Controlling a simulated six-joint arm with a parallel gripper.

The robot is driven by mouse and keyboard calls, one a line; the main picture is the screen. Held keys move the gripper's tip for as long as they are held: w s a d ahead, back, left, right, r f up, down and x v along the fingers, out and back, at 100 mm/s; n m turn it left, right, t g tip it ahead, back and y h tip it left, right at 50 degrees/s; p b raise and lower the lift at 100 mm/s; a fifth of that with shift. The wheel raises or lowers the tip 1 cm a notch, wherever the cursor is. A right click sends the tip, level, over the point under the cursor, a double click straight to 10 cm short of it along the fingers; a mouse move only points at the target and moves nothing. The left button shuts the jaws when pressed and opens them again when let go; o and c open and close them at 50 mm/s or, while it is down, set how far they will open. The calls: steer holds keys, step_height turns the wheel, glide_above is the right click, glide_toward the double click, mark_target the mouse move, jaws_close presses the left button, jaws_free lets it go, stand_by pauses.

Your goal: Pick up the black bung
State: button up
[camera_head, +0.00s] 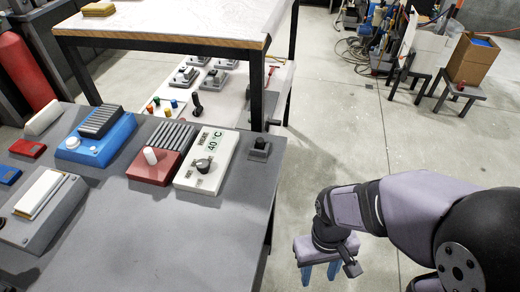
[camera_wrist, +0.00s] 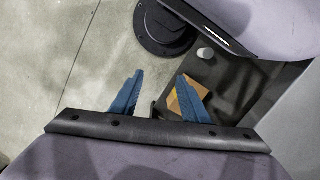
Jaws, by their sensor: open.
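A small black stopper-like piece (camera_head: 260,143) stands upright in a small dark grey block at the right corner of the grey table (camera_head: 130,235). It looks like the black bung, but it is too small to be sure. My gripper (camera_head: 319,271) is beyond the table's right edge, over the floor, to the right of and nearer than this piece. In the wrist view my gripper (camera_wrist: 162,82) has its two blue fingers apart with nothing between them. I cannot make out the bung in the wrist view.
A white temperature unit (camera_head: 207,160) reading 40 °C stands just left of the black piece, beside a red ribbed block (camera_head: 160,155). A blue device (camera_head: 96,138) is farther left. A higher wood-edged table (camera_head: 165,42) stands behind.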

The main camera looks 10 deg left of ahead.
steer(key=w+f+n+t+h+b, duration=0.25)
steer(key=w+f+n+h, duration=0.25)
steer(key=n, duration=0.5)
step_height(320, 180, up, 21)
steer(key=n+t+y, duration=0.9)
steer(key=n+t, duration=0.8)
steer(key=n, duration=0.6)
glide_above(260, 144)
steer(key=s, duration=0.2)
step_height(260, 144, down, 8)
steer(key=shift+s+d+f+p, duration=0.1)
steer(key=shift+s+d+p, duration=0.05)
steer(key=shift+p, duration=0.2)
steer(key=shift+w+f, duration=0.15)
steer(key=shift+w, duration=0.7)
steer(key=shift+w, duration=0.1)
